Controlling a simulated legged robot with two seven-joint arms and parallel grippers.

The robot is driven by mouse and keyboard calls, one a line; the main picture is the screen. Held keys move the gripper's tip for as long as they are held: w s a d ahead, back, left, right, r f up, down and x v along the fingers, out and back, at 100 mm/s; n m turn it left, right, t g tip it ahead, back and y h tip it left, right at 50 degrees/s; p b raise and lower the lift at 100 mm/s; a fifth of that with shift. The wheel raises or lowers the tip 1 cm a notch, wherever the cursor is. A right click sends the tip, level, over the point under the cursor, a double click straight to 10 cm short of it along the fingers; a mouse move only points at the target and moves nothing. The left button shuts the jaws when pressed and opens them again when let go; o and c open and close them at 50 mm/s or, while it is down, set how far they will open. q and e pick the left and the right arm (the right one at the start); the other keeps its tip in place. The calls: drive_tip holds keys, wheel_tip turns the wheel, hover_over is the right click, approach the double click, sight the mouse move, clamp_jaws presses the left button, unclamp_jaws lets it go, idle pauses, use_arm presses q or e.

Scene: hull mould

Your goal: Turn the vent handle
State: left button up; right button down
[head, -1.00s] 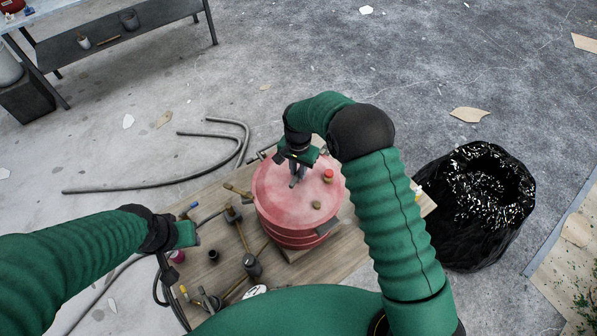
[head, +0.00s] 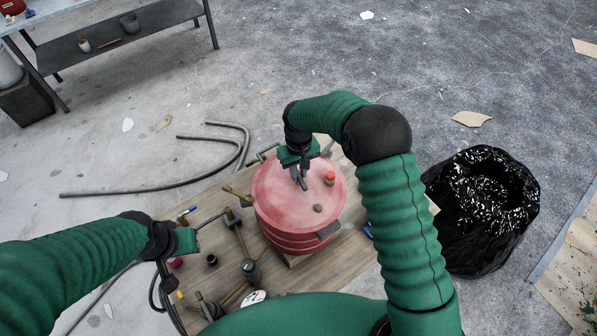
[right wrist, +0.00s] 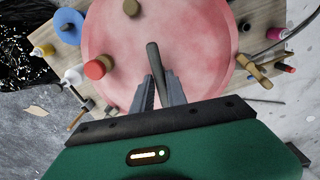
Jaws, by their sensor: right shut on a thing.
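The red round pot (head: 283,208) stands on a wooden board, with its flat lid facing up. The vent handle, a dark grey lever (right wrist: 153,58), lies over the lid in the right wrist view. My right gripper (head: 301,180) reaches down from above the lid. Its two fingers (right wrist: 159,88) are shut on the near part of the handle, whose far end sticks out beyond them. In the head view the fingers hide much of the handle. My left gripper (head: 190,240) is at the left, over the board's left edge, away from the pot; its fingers are unclear.
A red knob (head: 330,177) and a brass fitting (head: 318,208) sit on the lid near the handle. Valves, pipes and small pots crowd the wooden board (head: 210,205) left of the pot. A black bag (head: 450,225) stands right. Grey hoses (head: 150,190) lie behind.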

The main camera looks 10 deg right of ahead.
sight(299, 174)
drive_tip(key=shift+n, duration=0.6)
drive_tip(key=c, duration=1.4)
unclamp_jaws()
drive_tip(key=shift+r, duration=0.25)
wheel_tip(299, 174, up, 16)
drive_tip(key=b, duration=0.3)
drive_tip(key=shift+r, duration=0.15)
